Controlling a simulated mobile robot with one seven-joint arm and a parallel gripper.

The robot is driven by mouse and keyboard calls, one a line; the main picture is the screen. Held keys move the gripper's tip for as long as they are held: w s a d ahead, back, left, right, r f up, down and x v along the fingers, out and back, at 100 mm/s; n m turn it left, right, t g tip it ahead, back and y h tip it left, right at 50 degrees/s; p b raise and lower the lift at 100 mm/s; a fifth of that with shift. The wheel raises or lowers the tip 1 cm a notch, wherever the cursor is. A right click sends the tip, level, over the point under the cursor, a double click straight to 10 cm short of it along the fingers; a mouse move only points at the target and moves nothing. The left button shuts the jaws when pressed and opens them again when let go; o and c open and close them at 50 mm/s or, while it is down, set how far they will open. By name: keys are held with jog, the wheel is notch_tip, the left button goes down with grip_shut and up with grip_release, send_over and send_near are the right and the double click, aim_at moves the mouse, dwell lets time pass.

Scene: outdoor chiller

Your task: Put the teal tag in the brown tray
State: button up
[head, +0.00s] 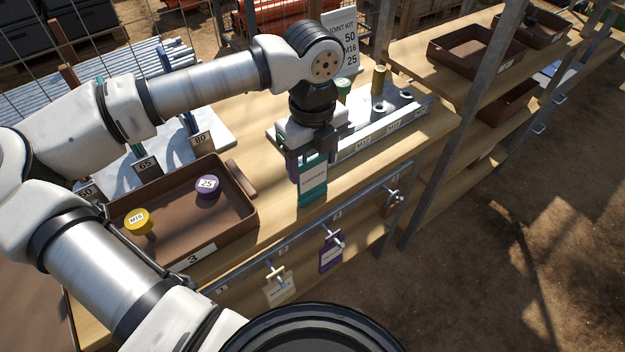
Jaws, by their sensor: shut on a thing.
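The teal tag (313,190) has a white label and hangs upright from my gripper (308,158). My gripper is shut on the tag's upper part, above the front part of the wooden bench, to the right of the brown tray. The brown tray (230,232) sits on the bench at the left and bears a label reading 3. It holds a yellow M16 piece (138,220) and a purple piece marked 25 (207,186). My arm hides part of the tray's left side.
A purple tag (330,252) and a cream tag (280,287) hang from hooks on the front rail. A metal rack (385,128) with a gold cylinder (379,80) stands behind my gripper. More brown trays (465,50) sit on shelves at the right. A sign (343,40) reads JOINT KIT 50 M16 25.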

jog(key=shift+c, duration=0.8)
jog(key=shift+r, duration=0.1)
